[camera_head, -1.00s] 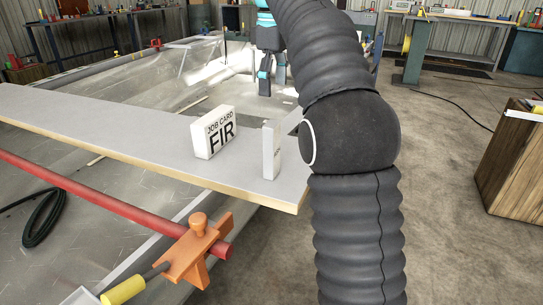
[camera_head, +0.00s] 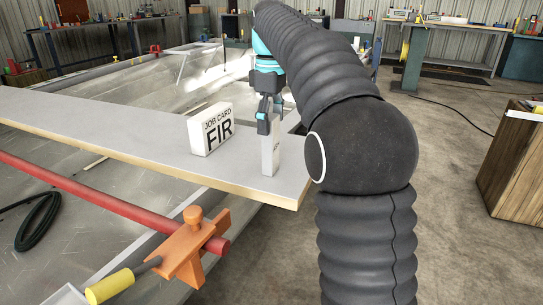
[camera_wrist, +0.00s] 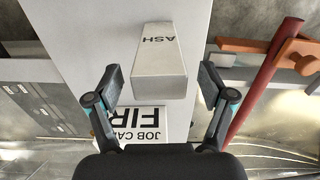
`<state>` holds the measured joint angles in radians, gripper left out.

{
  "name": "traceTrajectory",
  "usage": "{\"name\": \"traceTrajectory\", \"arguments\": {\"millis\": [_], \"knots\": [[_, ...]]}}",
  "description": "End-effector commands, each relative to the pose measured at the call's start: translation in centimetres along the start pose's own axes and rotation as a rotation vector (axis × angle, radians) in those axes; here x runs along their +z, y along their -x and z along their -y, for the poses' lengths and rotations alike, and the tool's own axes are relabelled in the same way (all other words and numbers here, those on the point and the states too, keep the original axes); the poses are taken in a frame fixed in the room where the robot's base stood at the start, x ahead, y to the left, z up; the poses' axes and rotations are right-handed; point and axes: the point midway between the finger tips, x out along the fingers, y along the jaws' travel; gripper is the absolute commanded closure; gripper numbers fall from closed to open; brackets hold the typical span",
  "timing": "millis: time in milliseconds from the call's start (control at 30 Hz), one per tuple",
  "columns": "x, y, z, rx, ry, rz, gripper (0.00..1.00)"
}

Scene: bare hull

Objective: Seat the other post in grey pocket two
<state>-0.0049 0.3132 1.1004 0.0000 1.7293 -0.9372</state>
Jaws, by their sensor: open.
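A pale upright post (camera_head: 270,157) stands near the right end of the long grey plank (camera_head: 70,118). In the wrist view the post (camera_wrist: 159,72) reads ASH on one face. My gripper (camera_head: 270,114) is at the top of this post in the head view. In the wrist view its two open fingers (camera_wrist: 158,84) lie to either side of the post, with gaps showing. A white block (camera_head: 211,130) reading JOB CARD FIR stands to the left on the plank. I cannot make out any pocket numbered two.
An orange clamp (camera_head: 188,246) and a red bar (camera_head: 110,200) lie in front of the plank. A black coiled hose (camera_head: 37,218) is at the left. A wooden cabinet (camera_head: 518,175) stands at the right, with clear floor between.

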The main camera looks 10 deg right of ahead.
Motion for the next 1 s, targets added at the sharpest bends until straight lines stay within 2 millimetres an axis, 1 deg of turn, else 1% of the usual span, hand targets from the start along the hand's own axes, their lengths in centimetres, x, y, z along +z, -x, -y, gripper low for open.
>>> {"name": "traceTrajectory", "arguments": {"millis": [33, 200, 467, 567, 600, 667, 700, 800, 1000], "knots": [[0.0, -1.0, 0.1, 0.0, 0.0, 0.0, 0.19], [0.0, -2.4, 0.1, 0.001, 0.0, -0.001, 0.19], [0.0, -2.5, 0.1, 0.001, 0.0, -0.001, 0.19], [0.0, -2.5, 0.1, 0.001, 0.0, -0.001, 0.41], [0.0, -2.5, 0.1, 0.001, 0.0, -0.001, 0.51], [0.0, -2.5, 0.1, 0.001, 0.0, -0.001, 0.66], [0.0, -2.5, 0.1, 0.001, 0.0, -0.001, 0.76], [0.0, -2.5, 0.1, 0.001, 0.0, -0.001, 1.0], [0.0, -2.5, 0.1, 0.001, 0.0, -0.001, 1.0]]}}
